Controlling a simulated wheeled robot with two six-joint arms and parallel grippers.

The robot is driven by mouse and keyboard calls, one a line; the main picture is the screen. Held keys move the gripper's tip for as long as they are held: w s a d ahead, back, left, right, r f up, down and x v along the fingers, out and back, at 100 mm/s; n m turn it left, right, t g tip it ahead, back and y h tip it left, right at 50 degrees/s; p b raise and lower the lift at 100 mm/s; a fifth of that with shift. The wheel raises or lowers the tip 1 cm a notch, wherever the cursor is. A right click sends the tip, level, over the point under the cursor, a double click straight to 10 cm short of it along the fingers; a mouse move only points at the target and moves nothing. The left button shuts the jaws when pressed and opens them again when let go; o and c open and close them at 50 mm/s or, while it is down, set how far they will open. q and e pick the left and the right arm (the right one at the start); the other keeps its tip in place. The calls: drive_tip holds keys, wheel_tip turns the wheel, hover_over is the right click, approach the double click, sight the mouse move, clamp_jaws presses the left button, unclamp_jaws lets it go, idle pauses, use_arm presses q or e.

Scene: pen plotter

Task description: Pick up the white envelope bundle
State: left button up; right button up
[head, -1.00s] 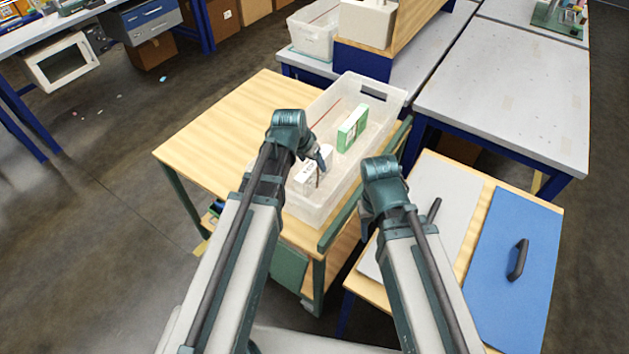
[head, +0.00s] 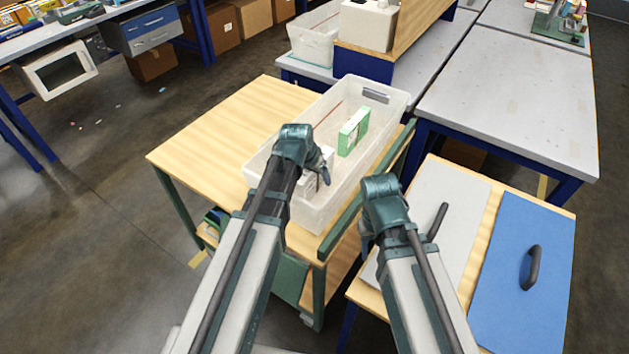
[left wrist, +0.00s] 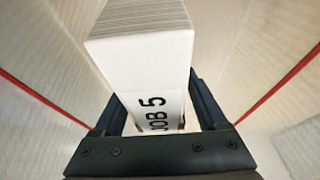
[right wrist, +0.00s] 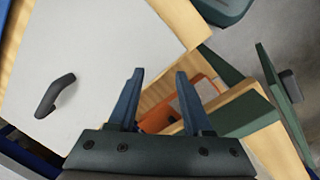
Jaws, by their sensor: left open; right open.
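The white envelope bundle (left wrist: 140,60) stands in the clear plastic bin (head: 393,98), and its black "JOB 5" label faces up in the left wrist view. In the head view only a small part of the bundle (head: 328,153) shows; my left arm hides the rest. My left gripper (head: 321,178) is over the near part of the bin. Its open fingers (left wrist: 158,108) are on either side of the bundle's near end; I cannot tell whether they touch it. My right gripper (right wrist: 158,75) is open and empty, above the gap between the wooden table and the panel stand.
A green and white box (head: 353,132) stands in the bin beyond the bundle. The bin's walls surround the left gripper. The wooden table (head: 215,140) is clear to the left. A grey panel (head: 455,205) and a blue panel (head: 520,265), both with dark handles, lie at the right.

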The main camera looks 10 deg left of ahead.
use_arm(q)
drive_tip(key=shift+r, duration=0.1)
clamp_jaws()
drive_tip(key=shift+r, duration=0.1)
use_arm(e)
drive_tip(key=shift+r, duration=0.2)
use_arm(q)
wheel_tip(320, 180, up, 10)
drive_tip(key=p, duration=1)
use_arm(e)
wheel_tip(320, 180, up, 10)
